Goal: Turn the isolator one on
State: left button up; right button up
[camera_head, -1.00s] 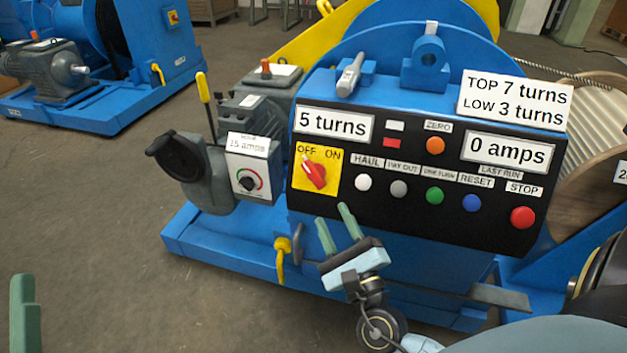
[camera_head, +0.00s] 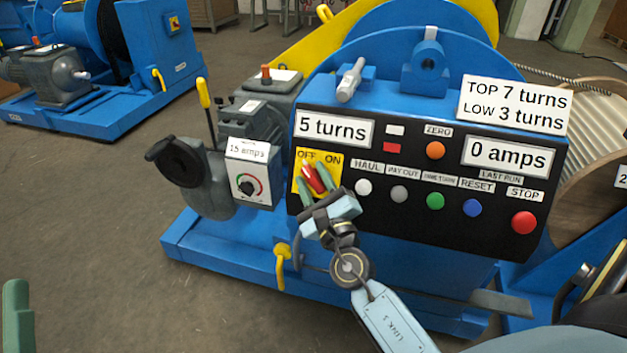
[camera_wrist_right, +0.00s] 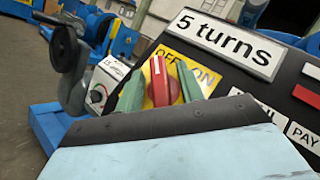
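The isolator's red knob (camera_head: 314,178) sits on a yellow OFF/ON plate (camera_head: 334,159) at the left of the black control panel. The knob leans toward OFF. My right gripper (camera_head: 316,179) is at the knob, with its green fingers apart, one on each side. In the right wrist view, the red knob (camera_wrist_right: 160,82) stands between the two fingers; whether they touch it I cannot tell. The gripper hides the plate's lower part in the head view. Of my left gripper, only a green finger (camera_head: 17,312) shows at the lower left edge.
A white HAUL button (camera_head: 363,187) and other buttons lie right of the plate. A grey box with a dial (camera_head: 248,185) stands close on the left, with a yellow-handled lever (camera_head: 204,93) behind. Another blue machine (camera_head: 120,90) is at the back left.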

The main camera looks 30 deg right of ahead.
grip_shut()
